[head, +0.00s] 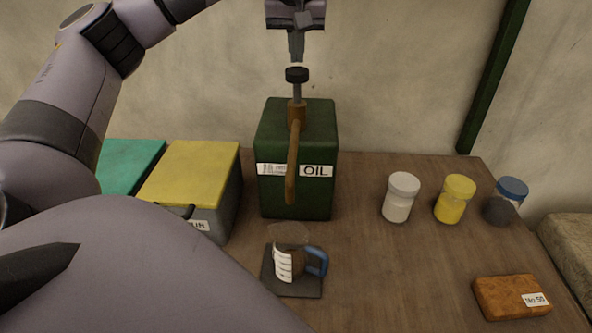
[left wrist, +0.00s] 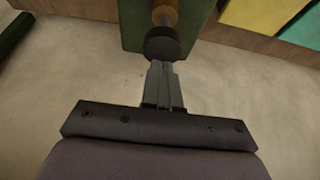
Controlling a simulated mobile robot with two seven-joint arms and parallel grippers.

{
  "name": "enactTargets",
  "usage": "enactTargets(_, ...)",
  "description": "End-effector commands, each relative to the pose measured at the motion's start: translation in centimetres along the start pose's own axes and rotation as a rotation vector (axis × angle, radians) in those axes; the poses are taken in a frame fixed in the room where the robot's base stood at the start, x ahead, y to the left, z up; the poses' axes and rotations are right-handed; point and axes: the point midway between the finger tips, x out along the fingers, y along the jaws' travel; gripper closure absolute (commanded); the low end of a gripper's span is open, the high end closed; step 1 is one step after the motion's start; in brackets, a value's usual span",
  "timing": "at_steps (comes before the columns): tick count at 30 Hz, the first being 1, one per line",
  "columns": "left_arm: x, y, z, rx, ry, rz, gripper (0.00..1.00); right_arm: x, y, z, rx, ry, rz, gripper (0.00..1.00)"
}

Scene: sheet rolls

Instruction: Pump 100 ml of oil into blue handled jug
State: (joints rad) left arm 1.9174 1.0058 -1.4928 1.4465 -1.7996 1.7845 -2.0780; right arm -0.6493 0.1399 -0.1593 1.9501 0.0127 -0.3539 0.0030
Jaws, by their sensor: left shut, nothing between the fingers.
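The green oil can (head: 297,165), labelled OIL, stands at the back of the bench with a brass spout hanging down its front. Its black pump knob (head: 297,74) sits on a raised rod; the knob (left wrist: 162,44) also shows in the left wrist view. The jug (head: 289,256) with a blue handle stands upright on a dark square pad (head: 293,290) in front of the can, below the spout. Brown fill shows low in it; its level is too small to read. My left gripper (head: 296,58) is shut and empty, just above the knob. My right gripper is not seen.
Jars with white (head: 400,198), yellow (head: 454,199) and blue (head: 506,202) lids stand right of the can. A brown block (head: 511,297) lies front right. Bins with yellow (head: 190,172) and green (head: 131,165) lids stand left. Bench between jug and jars is clear.

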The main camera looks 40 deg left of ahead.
Motion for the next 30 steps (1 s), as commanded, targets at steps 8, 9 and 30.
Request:
enactTargets(8,0.0,0.0,0.0,0.0,0.001,0.001,1.0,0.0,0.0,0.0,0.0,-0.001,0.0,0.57)
enactTargets(9,0.0,0.0,0.0,0.0,0.001,0.001,1.0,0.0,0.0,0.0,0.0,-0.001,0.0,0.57)
enactTargets(30,1.7,0.0,0.7,0.0,0.001,0.001,1.0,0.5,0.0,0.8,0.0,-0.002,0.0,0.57)
